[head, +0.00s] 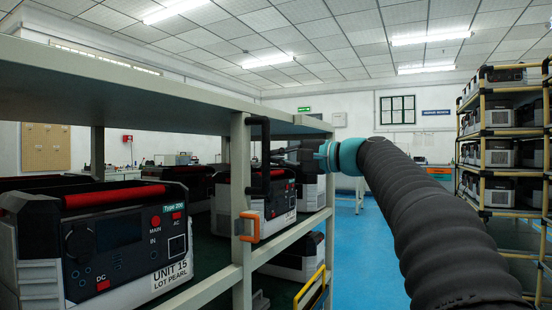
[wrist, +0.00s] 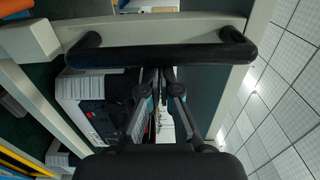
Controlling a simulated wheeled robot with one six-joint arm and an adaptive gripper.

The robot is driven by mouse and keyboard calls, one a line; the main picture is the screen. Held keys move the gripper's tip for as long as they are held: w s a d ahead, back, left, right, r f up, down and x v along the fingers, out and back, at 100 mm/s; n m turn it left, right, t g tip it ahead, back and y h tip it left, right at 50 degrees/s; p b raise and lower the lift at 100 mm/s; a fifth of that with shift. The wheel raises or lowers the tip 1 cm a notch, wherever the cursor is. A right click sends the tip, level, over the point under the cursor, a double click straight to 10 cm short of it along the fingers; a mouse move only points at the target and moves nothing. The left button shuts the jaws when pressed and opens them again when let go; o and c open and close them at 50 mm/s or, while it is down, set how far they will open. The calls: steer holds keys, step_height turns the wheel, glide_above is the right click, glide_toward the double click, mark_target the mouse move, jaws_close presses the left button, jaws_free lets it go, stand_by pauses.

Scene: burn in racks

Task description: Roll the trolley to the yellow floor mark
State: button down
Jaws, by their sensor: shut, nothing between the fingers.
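The trolley appears to be the pale grey shelved frame (head: 241,200) filling the left of the head view, with power units on its shelf. A black upright handle (head: 265,130) is fixed to its near post, and the handle crosses the top of the wrist view (wrist: 160,55). My gripper (head: 278,155) is at the handle, its fingers shut with nothing between them. In the wrist view the fingertips (wrist: 157,76) meet right by the bar; I cannot tell whether they touch it. No yellow floor mark can be made out.
An orange latch (head: 249,226) sits on the post below the handle. A yellow-edged panel (head: 312,288) stands low beside the frame. A yellow-posted rack of units (head: 483,150) stands at the right. Blue floor (head: 350,240) lies open between, partly behind my arm.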

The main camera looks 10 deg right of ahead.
mark_target(264, 157)
steer(key=shift+s+a, duration=0.1)
steer(key=shift+s+a+b, duration=0.75)
steer(key=shift+s+a, duration=0.15)
steer(key=shift+s, duration=0.25)
steer(key=shift+s+a+b, duration=0.4)
steer(key=shift+s+b, duration=0.05)
steer(key=shift+s, duration=0.25)
steer(key=shift+s+a+b, duration=0.6)
steer(key=shift+s+a, duration=0.4)
steer(key=shift+s, duration=0.3)
steer(key=shift+s+a, duration=0.1)
steer(key=shift+s, duration=0.05)
steer(key=s+a+b, duration=0.2)
steer(key=s+a, duration=0.2)
steer(key=s, duration=0.2)
steer(key=shift+s+a, duration=0.15)
steer(key=shift+a, duration=0.1)
steer(key=shift+s+a, duration=0.15)
stand_by(0.5)
